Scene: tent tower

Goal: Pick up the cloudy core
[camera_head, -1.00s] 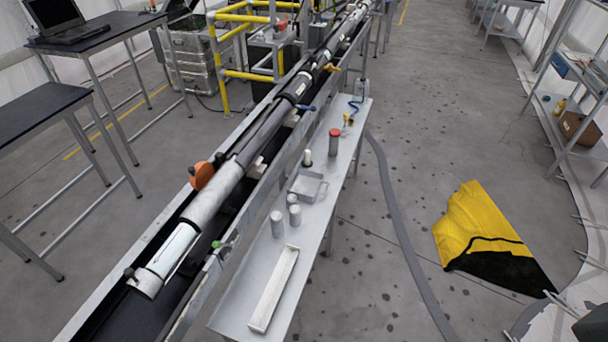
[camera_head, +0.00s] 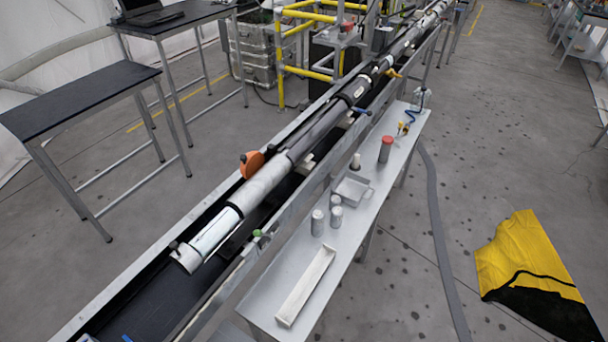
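No object is clearly recognisable as the cloudy core. A pale, glossy cylinder section (camera_head: 214,232) lies at the near end of a long tube (camera_head: 265,180) in a metal trough (camera_head: 130,265). Several small grey cylinders (camera_head: 318,222) stand upright on a narrow metal side bench (camera_head: 365,225), and a red-topped cylinder (camera_head: 386,150) stands farther back. Which of these, if any, is the cloudy core I cannot tell. Neither of my grippers is in view.
A long white open tray (camera_head: 305,285) and a small metal pan (camera_head: 352,190) are on the bench. An orange disc (camera_head: 251,163) sits beside the tube. Dark-topped tables (camera_head: 80,100) stand left. A grey hose (camera_head: 440,230) and yellow-black sheet (camera_head: 535,270) lie on the floor.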

